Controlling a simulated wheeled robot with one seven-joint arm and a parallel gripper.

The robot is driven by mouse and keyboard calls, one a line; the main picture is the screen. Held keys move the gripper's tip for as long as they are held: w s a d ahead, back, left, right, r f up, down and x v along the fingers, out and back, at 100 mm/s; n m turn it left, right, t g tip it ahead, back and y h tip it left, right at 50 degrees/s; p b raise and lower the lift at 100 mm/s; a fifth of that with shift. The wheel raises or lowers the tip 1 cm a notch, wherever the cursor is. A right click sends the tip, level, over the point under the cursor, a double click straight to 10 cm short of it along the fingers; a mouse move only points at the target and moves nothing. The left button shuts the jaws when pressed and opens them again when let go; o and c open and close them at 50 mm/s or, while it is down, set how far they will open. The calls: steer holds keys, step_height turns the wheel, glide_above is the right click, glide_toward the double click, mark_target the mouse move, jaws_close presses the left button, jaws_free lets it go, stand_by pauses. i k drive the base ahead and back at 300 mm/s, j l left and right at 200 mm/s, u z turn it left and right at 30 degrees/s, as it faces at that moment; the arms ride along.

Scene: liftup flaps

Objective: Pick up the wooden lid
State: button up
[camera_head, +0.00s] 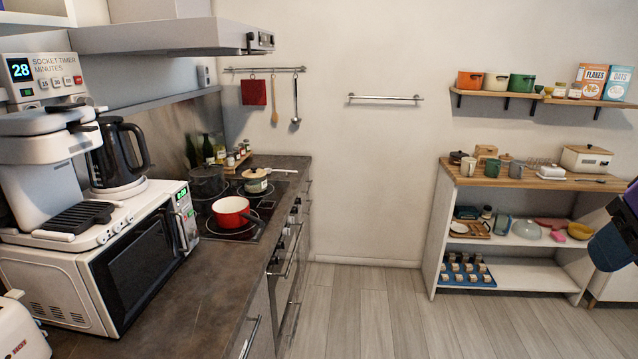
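I cannot make out for sure which thing is the wooden lid. A small pale pot (255,185) at the back of the stove has a tan, wood-coloured top (254,173) that may be a lid. A white bin (586,160) on the right-hand shelf unit also appears to have a light top, its material unclear. A dark blue rounded part of my arm (612,247) shows at the right edge, far from both. My gripper's fingers are not in view.
A red pot (231,212) and a dark pot (206,181) stand on the stove (240,233). A microwave (120,260) and coffee machine (45,170) fill the left counter. The range hood (170,37) hangs above. The wooden floor (365,300) in the middle is clear.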

mark_target(254, 173)
steer(key=i, duration=0.9)
steer(key=i+u, duration=0.1)
steer(key=i, duration=0.75)
steer(key=i+l+u, duration=0.1)
steer(key=i+u, duration=0.3)
steer(key=i+l+u, duration=0.65)
steer(key=i+u, duration=0.2)
steer(key=i+l+u, duration=0.25)
steer(key=l+u, duration=0.15)
steer(key=i+l+u, duration=0.2)
steer(key=l+u, duration=0.2)
steer(key=l, duration=0.25)
